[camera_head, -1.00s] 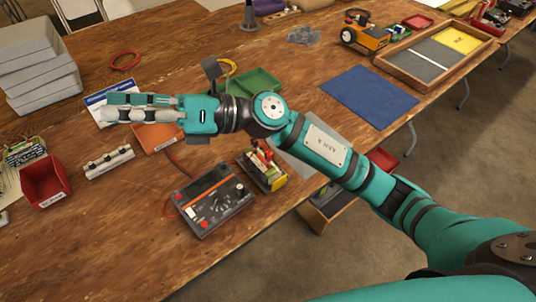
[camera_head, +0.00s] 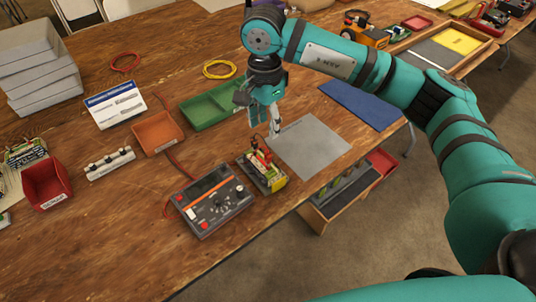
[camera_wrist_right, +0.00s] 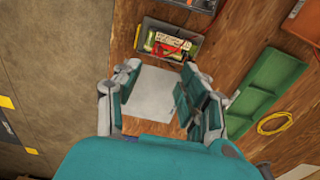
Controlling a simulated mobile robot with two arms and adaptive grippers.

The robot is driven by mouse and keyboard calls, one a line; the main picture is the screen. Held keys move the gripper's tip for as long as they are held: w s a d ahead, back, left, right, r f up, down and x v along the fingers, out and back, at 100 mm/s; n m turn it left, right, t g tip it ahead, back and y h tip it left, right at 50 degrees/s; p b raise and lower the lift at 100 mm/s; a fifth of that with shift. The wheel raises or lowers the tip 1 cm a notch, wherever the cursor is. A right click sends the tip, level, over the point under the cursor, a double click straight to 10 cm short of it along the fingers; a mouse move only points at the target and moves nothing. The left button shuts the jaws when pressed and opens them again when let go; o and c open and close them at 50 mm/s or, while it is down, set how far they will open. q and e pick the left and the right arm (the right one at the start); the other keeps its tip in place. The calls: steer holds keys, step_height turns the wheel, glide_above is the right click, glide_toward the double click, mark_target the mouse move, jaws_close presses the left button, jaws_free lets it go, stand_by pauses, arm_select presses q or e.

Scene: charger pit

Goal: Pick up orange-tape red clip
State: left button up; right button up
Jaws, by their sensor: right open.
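Red clip parts (camera_head: 262,156) stand on top of a small yellow-and-black battery unit (camera_head: 272,181) near the table's front edge. I cannot make out orange tape on them. In the right wrist view the red clip shape (camera_wrist_right: 172,48) lies over the pale unit in a dark tray, beyond my fingertips. My right gripper (camera_head: 264,126) points down, open and empty, just behind the battery unit and beside the grey mat. In the right wrist view its fingers (camera_wrist_right: 160,74) are spread apart over the grey mat. My left gripper is not in view.
A black meter box (camera_head: 213,206) stands close left of the battery unit. A green tray (camera_head: 212,106), an orange tray (camera_head: 157,132) and a grey mat (camera_head: 322,146) lie around. A blue mat (camera_head: 362,104) is farther right. Bare wood lies at the front left.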

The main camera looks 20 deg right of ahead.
mark_target(268, 153)
step_height(268, 153, down, 6)
steer(key=shift+f+p, duration=0.1)
steer(key=shift+p, duration=0.3)
steer(key=f, duration=0.1)
steer(key=f+p, duration=0.1)
steer(key=f, duration=0.2)
steer(key=shift+s+d, duration=0.2)
steer(key=shift+d, duration=0.05)
steer(key=shift+f+p, duration=0.3)
steer(key=shift+f, duration=0.3)
jaws_close()
